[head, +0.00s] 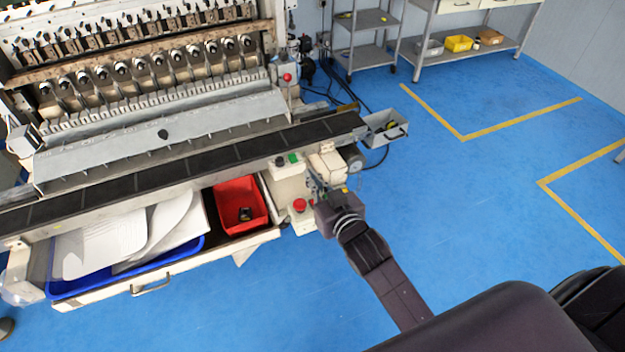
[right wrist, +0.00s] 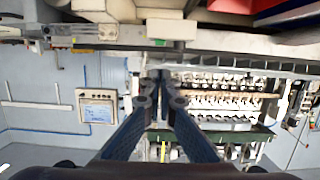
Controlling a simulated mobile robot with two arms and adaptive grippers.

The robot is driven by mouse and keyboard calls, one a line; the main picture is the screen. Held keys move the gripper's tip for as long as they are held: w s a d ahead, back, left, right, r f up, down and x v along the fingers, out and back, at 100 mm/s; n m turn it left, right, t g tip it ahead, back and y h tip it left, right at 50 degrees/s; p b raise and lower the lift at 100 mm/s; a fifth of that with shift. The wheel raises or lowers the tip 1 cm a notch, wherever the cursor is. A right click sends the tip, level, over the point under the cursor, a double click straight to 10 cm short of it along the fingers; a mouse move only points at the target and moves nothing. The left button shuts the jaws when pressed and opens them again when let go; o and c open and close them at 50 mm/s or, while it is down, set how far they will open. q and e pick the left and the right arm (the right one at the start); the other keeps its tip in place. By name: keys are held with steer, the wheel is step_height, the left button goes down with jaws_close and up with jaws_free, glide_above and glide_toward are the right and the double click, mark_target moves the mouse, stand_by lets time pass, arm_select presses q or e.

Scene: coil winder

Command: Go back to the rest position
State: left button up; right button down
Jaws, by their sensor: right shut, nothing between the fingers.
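My right gripper (head: 338,210) reaches in from the bottom right in the head view. It is beside the front right end of the coil winder (head: 160,135), close to the controls there. In the right wrist view its two dark fingers (right wrist: 161,82) come together at the tips, with nothing between them. Its fingertips are hard to make out in the head view. Whether it touches the machine cannot be told. My left gripper is not in view.
An open drawer (head: 205,254) under the winder holds a red bin (head: 225,198) and a blue tray (head: 70,292) with white sheets. A red button (head: 299,205) is close to my right gripper. A small grey tray (head: 392,133) juts out right. Blue floor (head: 470,200) is clear at right.

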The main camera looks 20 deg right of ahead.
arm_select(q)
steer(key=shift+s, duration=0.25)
arm_select(e)
steer(key=shift+s, duration=0.1)
steer(key=s+f+n+g, duration=0.1)
steer(key=s+f+g, duration=0.25)
steer(key=s, duration=0.65)
steer(key=s+f+g, duration=0.3)
steer(key=s+g, duration=0.1)
steer(key=s, duration=0.5)
steer(key=s+f+n+g, duration=0.1)
steer(key=s+f+g, duration=0.3)
steer(key=s, duration=0.6)
step_height(320, 180, down, 30)
steer(key=s+r+g+b, duration=0.1)
steer(key=s+g+b, duration=0.1)
steer(key=s+b, duration=0.1)
arm_select(q)
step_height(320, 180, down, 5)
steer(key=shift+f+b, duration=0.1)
steer(key=shift+b, duration=0.9)
arm_select(e)
steer(key=s+d+f, duration=0.2)
steer(key=s+f, duration=1.4)
steer(key=f, duration=0.2)
steer(key=shift+s+d+g+h, duration=0.25)
steer(key=shift+d+g+h, duration=0.05)
steer(key=shift+g, duration=0.15)
